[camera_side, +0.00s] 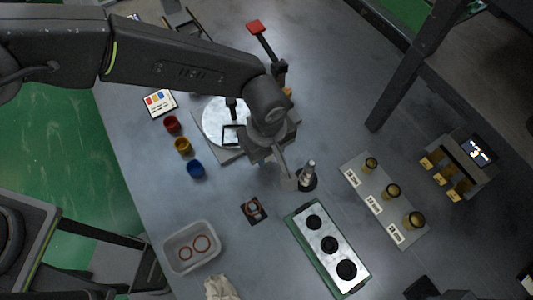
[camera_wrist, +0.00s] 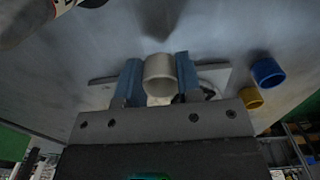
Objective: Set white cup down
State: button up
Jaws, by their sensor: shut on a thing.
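My gripper (camera_wrist: 158,82) is shut on the white cup (camera_wrist: 160,72), which sits between its two blue fingers in the wrist view. The cup looks off-white and round there. In the side view my gripper (camera_side: 284,170) points down over the table, and a small pale shape at its tip looks like the cup (camera_side: 289,184). I cannot tell whether the cup touches the table. The red cup (camera_side: 172,123), yellow cup (camera_side: 183,145) and blue cup (camera_side: 195,169) stand in a row to the left.
A dark stand with a silver post (camera_side: 309,174) is close right of my gripper. A green-edged plate with black round holes (camera_side: 300,211) lies below it. A labelled board with brass pieces (camera_side: 410,238) is right. A grey bin (camera_side: 168,257) is lower left.

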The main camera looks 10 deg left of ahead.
notch_tip(320, 180, up, 7)
jog(key=shift+f, duration=0.2)
jog(key=w+a+r+m, duration=0.1)
jog(key=w+a+r, duration=0.2)
jog(key=w+a, duration=0.5)
jog(key=w+a+r+m, duration=0.15)
jog(key=w+a, duration=0.25)
jog(key=a, duration=0.8)
jog(key=a+r+m, duration=0.2)
jog(key=a+r, duration=0.1)
jog(key=a, duration=0.9)
jog(key=a+r+m, duration=0.1)
jog(key=a+r, duration=0.2)
jog(key=a, duration=0.8)
jog(key=m, duration=1.3)
send_over(238, 187)
jog(key=shift+n, duration=0.25)
jog(key=f, duration=1.6)
jog(key=shift+w+a, duration=0.1)
jog(key=shift+a, duration=0.2)
jog(key=shift+d+f, duration=0.25)
jog(key=shift+f, duration=1.9)
